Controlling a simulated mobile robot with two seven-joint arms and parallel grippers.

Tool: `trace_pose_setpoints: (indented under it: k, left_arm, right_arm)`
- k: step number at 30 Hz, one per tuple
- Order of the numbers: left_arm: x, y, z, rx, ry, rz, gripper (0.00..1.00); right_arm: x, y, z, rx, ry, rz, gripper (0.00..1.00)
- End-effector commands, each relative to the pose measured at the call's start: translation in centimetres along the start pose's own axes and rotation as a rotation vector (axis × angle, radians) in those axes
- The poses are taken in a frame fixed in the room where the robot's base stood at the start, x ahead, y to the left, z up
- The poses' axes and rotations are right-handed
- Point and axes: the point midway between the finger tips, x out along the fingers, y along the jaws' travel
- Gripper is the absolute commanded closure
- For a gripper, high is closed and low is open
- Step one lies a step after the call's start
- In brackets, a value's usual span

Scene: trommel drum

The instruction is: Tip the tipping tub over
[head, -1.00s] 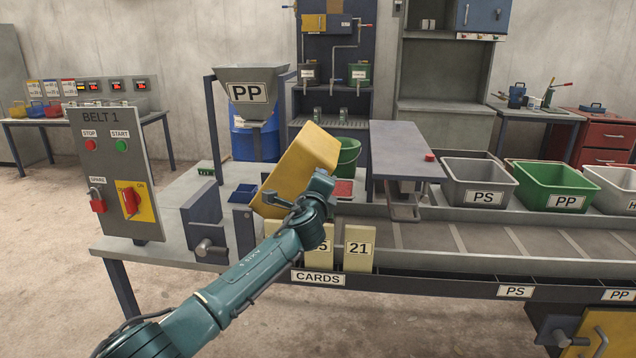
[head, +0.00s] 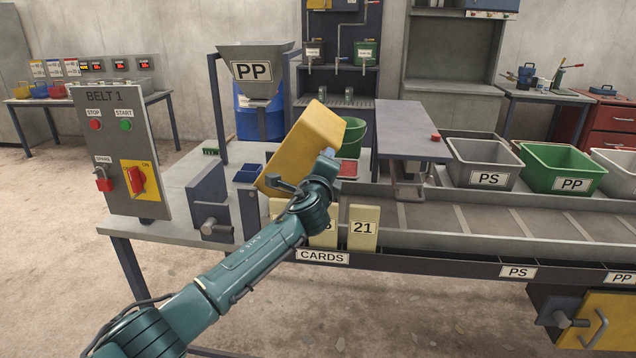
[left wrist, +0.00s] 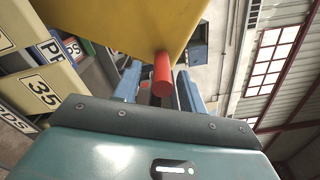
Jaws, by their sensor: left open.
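The yellow tipping tub (head: 305,143) stands steeply tilted over the left part of the bench in the head view. My left gripper (head: 328,156) is at the tub's near right side, and the arm hides part of its lower edge. In the left wrist view the tub's yellow face (left wrist: 125,22) fills the top. A red round handle (left wrist: 162,74) sticks out below the tub's edge. The open blue fingers of my left gripper (left wrist: 158,88) lie on either side of the handle; I cannot tell if they touch it. My right gripper is not in view.
A BELT 1 control panel (head: 122,150) stands left on the bench. Number cards (head: 363,228) stand in front of the tub. A green bucket (head: 353,138) and a grey raised plate (head: 412,130) are to the right, with sorting bins (head: 563,168) along the belt (head: 440,219).

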Motion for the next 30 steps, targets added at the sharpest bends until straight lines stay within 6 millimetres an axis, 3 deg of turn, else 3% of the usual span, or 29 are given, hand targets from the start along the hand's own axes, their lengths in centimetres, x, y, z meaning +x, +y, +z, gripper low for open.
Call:
trace_pose_setpoints:
  k: [18,24,30]
  left_arm:
    - [-10.0,0.1,-0.1,0.001,0.004,-0.001,0.59]
    - [-11.4,0.1,-0.1,0.001,0.003,0.000,0.59]
    - [-11.6,0.0,0.0,0.001,0.002,0.001,0.59]
  right_arm:
    - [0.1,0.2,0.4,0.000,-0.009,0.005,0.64]
    - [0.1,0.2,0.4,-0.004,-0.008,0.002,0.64]
    - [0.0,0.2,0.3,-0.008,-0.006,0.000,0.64]
